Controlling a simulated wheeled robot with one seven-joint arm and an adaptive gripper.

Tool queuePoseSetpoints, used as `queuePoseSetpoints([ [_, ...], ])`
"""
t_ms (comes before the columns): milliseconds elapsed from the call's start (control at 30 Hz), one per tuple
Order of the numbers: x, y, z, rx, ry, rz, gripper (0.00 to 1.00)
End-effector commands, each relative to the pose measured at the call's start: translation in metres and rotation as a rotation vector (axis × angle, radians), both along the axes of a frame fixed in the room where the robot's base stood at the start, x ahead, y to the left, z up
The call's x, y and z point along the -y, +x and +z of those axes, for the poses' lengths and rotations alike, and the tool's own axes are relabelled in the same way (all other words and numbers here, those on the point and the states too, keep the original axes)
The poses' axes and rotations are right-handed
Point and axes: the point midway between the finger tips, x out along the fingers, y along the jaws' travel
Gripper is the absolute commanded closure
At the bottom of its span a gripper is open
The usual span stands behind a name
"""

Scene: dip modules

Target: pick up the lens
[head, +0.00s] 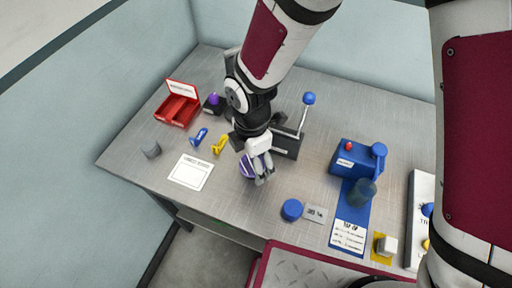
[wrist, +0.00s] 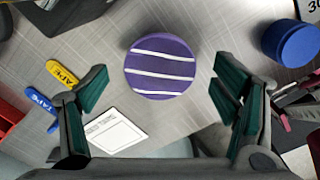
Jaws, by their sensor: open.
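A round purple piece with white stripes, which I take for the lens, lies on the grey metal table; it shows in the head view (head: 247,168), partly hidden by my fingers, and whole in the wrist view (wrist: 160,67). My gripper (head: 261,180) is above it, pointing down. In the wrist view my gripper (wrist: 160,90) is open and empty, with the striped piece between and a little beyond the green-padded fingertips. I cannot tell the exact height gap.
A blue round piece (head: 292,210) lies to the right. A dark box with a blue-knobbed lever (head: 309,99) stands close behind my gripper. Yellow (head: 220,145) and blue (head: 199,137) labelled pieces and a white card (head: 190,172) lie left. A blue machine (head: 355,158) stands right.

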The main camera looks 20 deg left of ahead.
Motion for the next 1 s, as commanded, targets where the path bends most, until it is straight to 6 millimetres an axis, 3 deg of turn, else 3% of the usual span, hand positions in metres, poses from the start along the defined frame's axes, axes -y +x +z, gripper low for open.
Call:
queuePoseSetpoints([
  [33, 0.000, 0.000, 0.000, 0.000, 0.000, 0.000, 0.26],
  [200, 0.000, 0.000, 0.000, 0.000, 0.000, 0.000, 0.62],
  [667, 0.000, 0.001, 0.004, 0.001, 0.001, -0.001, 0.65],
  [1000, 0.001, 0.000, 0.038, 0.002, 0.002, -0.001, 0.65],
])
